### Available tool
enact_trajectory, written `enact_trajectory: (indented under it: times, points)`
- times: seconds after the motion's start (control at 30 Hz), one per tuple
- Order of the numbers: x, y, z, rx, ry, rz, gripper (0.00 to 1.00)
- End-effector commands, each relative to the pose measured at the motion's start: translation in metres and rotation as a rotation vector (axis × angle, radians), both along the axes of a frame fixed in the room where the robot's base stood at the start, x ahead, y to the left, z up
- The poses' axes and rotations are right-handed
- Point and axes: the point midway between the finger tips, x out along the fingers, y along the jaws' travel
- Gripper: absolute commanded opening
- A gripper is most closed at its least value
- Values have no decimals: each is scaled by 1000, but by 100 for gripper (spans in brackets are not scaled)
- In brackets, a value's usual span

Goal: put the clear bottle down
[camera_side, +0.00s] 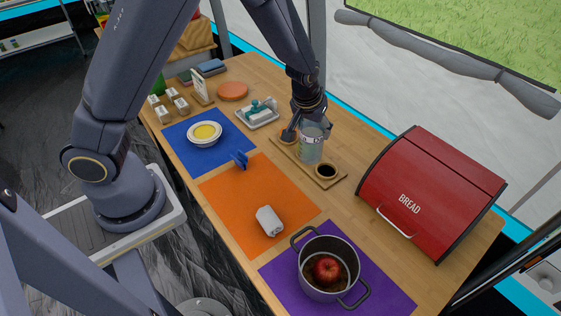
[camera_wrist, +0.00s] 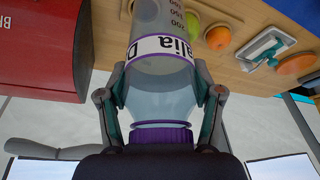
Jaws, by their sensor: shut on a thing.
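The clear bottle (camera_side: 311,146) is upright in the side view, over a wooden holder (camera_side: 337,181) with round dark recesses. My gripper (camera_side: 311,128) is shut around the bottle's upper part from above. In the wrist view my gripper (camera_wrist: 160,95) has a finger on each side of the bottle (camera_wrist: 158,90), between its purple cap and its white label with dark letters. Measuring marks show on the bottle's body. The bottle's base is near the holder; I cannot tell whether it touches it.
A red bread box (camera_side: 431,194) stands right of the holder. A white tray with a teal-handled thing (camera_side: 258,112) lies to its left. A pot (camera_side: 328,268) holding an apple is on the purple mat (camera_side: 386,292). An orange mat (camera_side: 233,203) and blue mat (camera_side: 185,160) lie nearer.

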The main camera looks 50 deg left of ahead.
Motion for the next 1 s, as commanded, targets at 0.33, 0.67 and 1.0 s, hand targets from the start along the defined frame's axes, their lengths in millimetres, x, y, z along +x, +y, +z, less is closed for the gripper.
enact_trajectory:
  times: [0.33, 0.67, 1.0]
  points:
    - [68, -1, -58, 0, 1, 0, 30]
    - [82, -2, -85, 0, 2, -1, 30]
    - [82, -2, -104, 0, -1, 0, 30]
